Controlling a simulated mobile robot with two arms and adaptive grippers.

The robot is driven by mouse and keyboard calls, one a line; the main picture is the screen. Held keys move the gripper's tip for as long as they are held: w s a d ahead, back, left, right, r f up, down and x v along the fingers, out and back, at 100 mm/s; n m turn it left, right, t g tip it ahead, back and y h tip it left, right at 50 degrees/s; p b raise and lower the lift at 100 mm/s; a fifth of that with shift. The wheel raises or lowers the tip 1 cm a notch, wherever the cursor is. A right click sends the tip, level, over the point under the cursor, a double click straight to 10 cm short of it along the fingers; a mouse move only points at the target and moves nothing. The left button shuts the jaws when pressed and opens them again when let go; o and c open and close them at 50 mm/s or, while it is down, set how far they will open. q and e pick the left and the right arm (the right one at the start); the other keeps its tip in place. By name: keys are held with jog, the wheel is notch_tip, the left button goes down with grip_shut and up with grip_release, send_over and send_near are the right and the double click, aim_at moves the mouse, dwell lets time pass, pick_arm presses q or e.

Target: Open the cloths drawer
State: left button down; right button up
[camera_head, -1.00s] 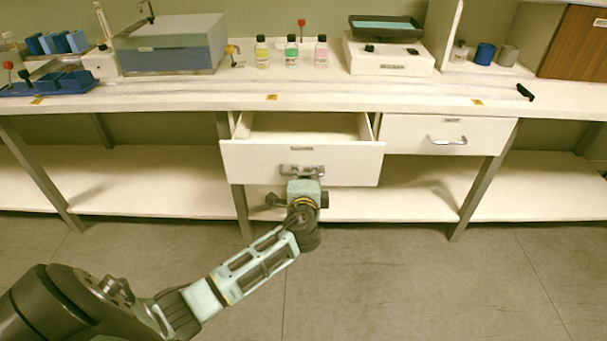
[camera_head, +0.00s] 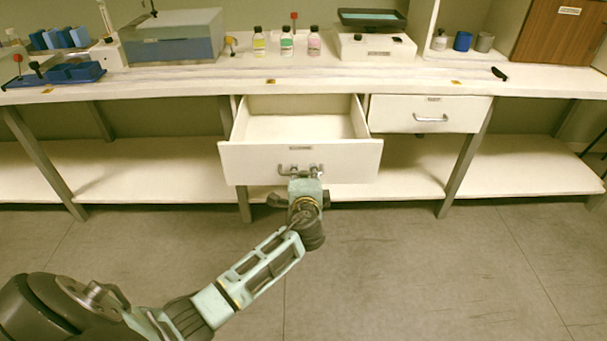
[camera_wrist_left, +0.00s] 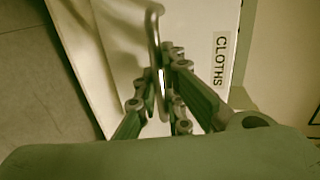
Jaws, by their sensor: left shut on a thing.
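The cloths drawer (camera_head: 345,160) is white and pulled out from under the bench, with its inside showing bare. Its front also shows in the left wrist view (camera_wrist_left: 205,15), where its label (camera_wrist_left: 220,60) reads CLOTHS. My left gripper (camera_head: 300,172) is at the middle of the drawer front, shut on the metal drawer handle (camera_wrist_left: 154,30). In the left wrist view the fingers (camera_wrist_left: 162,85) close around the handle bar from both sides. My right gripper is not in view.
A second drawer (camera_head: 465,115) to the right is shut. Three small bottles (camera_head: 286,42), a scale (camera_head: 372,45) and a grey-blue box (camera_head: 172,40) stand on the bench top. Table legs (camera_head: 465,165) flank the drawers. The floor in front is clear.

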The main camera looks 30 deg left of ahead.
pick_arm(q)
jog(key=c, duration=1.8)
grip_release()
jog(key=shift+c, duration=0.2)
jog(key=v, duration=1.2)
